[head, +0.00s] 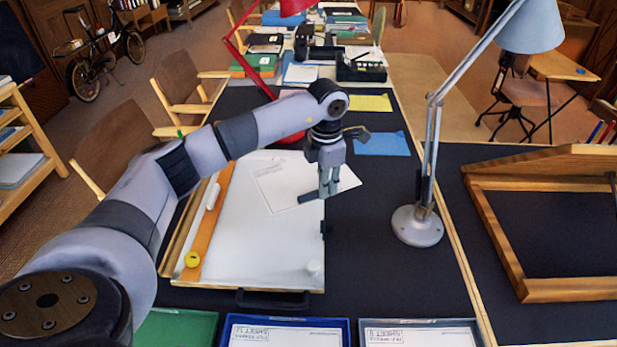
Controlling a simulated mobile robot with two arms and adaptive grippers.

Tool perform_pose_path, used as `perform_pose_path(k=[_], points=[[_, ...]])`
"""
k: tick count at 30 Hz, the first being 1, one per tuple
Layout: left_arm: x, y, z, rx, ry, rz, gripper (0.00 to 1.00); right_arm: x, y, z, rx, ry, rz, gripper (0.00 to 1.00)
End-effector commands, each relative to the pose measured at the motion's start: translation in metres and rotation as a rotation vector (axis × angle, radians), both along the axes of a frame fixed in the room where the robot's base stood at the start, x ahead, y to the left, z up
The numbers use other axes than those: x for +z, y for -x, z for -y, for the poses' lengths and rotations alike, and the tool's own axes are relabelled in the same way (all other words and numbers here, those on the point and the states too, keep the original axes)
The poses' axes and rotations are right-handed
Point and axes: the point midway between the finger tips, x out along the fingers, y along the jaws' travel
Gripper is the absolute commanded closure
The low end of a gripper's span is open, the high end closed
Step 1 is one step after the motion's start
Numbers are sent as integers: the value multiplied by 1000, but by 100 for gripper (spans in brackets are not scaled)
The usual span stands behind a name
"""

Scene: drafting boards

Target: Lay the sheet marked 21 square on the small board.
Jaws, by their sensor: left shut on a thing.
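A white sheet (284,187) with a small printed block is over the small white board (258,246). It is turned askew to the board, and its right corner reaches past the board's right edge. The marking is too small to read. My left gripper (323,194) points down at the sheet's near edge, shut where a short dark bar runs along that edge. Whether the sheet touches the board I cannot tell. My right gripper is not in view.
An orange straightedge (208,226), a white roll (213,196) and a yellow round thing (192,259) lie along the board's left side. A grey lamp (417,226) stands right; trays (229,322) line the front.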

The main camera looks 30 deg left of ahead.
Motion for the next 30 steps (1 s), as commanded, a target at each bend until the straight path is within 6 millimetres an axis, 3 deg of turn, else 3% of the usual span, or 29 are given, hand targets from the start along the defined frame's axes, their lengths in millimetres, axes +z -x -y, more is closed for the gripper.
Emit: perform_pose_path(k=[3,6,12,20,30], points=[[-13,-18,-27,396,10,-11,100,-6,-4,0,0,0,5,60],[-20,-27,-45,674,13,-18,100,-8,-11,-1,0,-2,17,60],[-30,-35,-68,1019,14,-30,100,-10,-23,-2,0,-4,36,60],[-38,-36,-74,1105,13,-32,100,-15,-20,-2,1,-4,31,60],[-66,-36,-73,1100,13,-32,100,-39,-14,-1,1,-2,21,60]])
